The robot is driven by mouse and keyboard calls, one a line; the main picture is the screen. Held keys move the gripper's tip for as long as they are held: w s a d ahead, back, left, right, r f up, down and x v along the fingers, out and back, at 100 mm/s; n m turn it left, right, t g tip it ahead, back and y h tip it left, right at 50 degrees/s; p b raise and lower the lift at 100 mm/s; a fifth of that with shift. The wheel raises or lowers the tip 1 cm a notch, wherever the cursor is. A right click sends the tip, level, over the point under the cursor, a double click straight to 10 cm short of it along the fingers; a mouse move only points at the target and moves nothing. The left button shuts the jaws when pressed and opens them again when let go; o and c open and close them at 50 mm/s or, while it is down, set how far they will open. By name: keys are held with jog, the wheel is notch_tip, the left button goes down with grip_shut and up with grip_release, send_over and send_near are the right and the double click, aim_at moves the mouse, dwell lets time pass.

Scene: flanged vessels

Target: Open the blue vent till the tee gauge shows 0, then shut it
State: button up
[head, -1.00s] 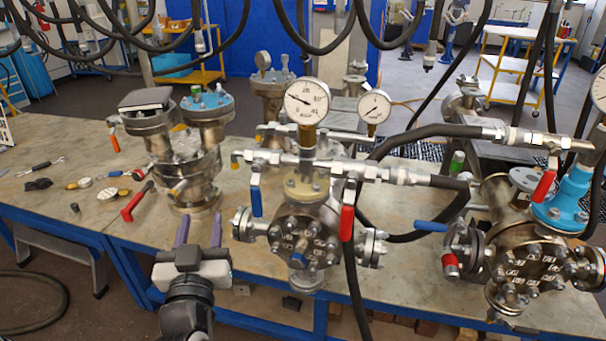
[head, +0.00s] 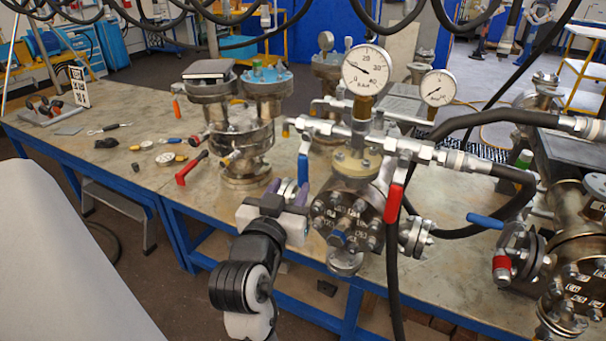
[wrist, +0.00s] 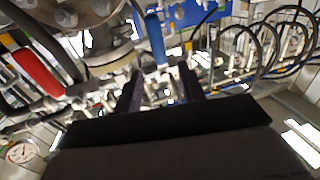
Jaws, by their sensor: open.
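The blue vent handle (head: 303,168) hangs down from a valve at the left of the pipe run on the middle vessel (head: 348,215). The large white tee gauge (head: 369,69) stands above that vessel. Its needle points left and slightly up, but the exact value is too small to read. My gripper (head: 287,189) is open and empty, with its purple fingers just below and left of the handle. In the wrist view the blue handle (wrist: 155,38) shows beyond and between the open fingertips (wrist: 160,73). I cannot tell whether they touch it.
A red handle (head: 396,190) hangs right of the vent, near a smaller gauge (head: 437,88). Another blue handle (head: 485,219) lies level farther right. A red-handled valve (head: 191,168) and small tools lie on the workbench (head: 110,185) at left. Black hoses hang across the right side.

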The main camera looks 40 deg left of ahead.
aim_at(301, 166)
jog(key=x, duration=0.9)
jog(key=shift+w, duration=0.25)
jog(key=shift+c, duration=0.4)
grip_shut()
